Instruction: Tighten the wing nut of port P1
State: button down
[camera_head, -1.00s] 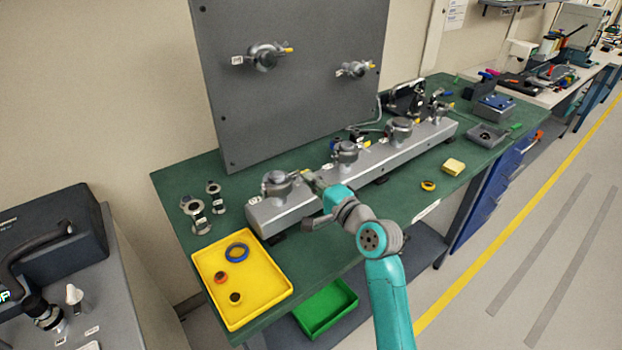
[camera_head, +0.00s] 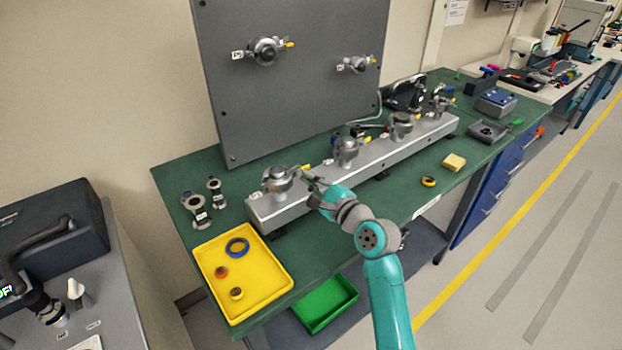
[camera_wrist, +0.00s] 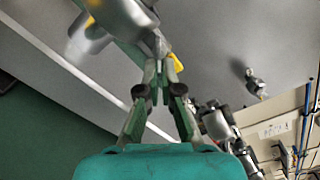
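The leftmost clamped port (camera_head: 278,180) on the grey manifold bar (camera_head: 345,175) is a round silver fitting with a yellow-tipped part (camera_head: 304,168) at its right. The port labels are too small to read, so I cannot confirm which is P1. My gripper (camera_head: 312,178) is just right of this fitting, reaching in from the right front. In the wrist view, my gripper's fingertips (camera_wrist: 157,72) are close together at the silver clamp (camera_wrist: 128,18), with the yellow tip (camera_wrist: 176,62) right beside them. Whether the wing nut sits between the fingers is hidden.
More clamped ports (camera_head: 346,150) stand along the bar. A grey upright panel (camera_head: 300,100) with two ports rises behind. A yellow tray (camera_head: 270,290) with rings is at front left, and loose fittings (camera_head: 196,205) stand behind it.

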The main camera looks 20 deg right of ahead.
jog(key=shift+f, duration=0.1)
dwell(0.3)
jog(key=c, duration=1.6)
grip_release()
jog(key=shift+c, duration=0.2)
jog(key=shift+s, duration=0.1)
jog(key=v, duration=1.2)
